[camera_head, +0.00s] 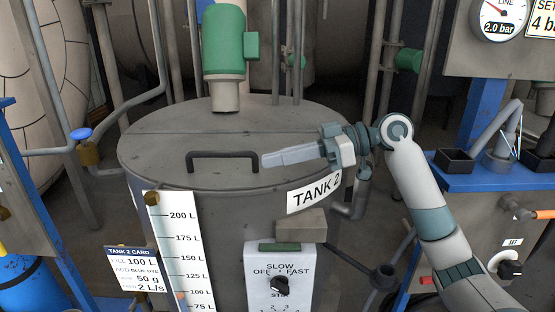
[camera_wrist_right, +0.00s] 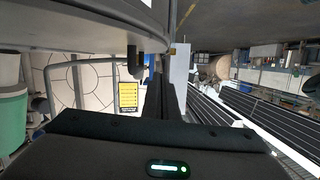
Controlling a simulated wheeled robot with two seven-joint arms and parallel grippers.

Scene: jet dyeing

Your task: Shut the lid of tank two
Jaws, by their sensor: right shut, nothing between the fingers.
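Tank two (camera_head: 215,215) is a grey round tank with a "TANK 2" label (camera_head: 314,193) on its front right. Its grey lid (camera_head: 165,158) lies flat across the top, with a straight seam across it and a dark bar handle (camera_head: 222,154) near the front edge. My right gripper (camera_head: 265,160) comes in from the right, with its fingers shut and empty. The fingertips are just beside the handle's right end; I cannot tell whether they touch. The gripper fingers (camera_wrist_right: 172,98) also show in the right wrist view, below the grey tank's curved edge. My left gripper is out of view.
A green motor (camera_head: 223,40) on a vertical shaft rises behind the lid's middle. A litre scale (camera_head: 178,245) and a switch box (camera_head: 282,280) with a speed knob are on the tank's front. A blue bench (camera_head: 480,181) with dark cups stands at right.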

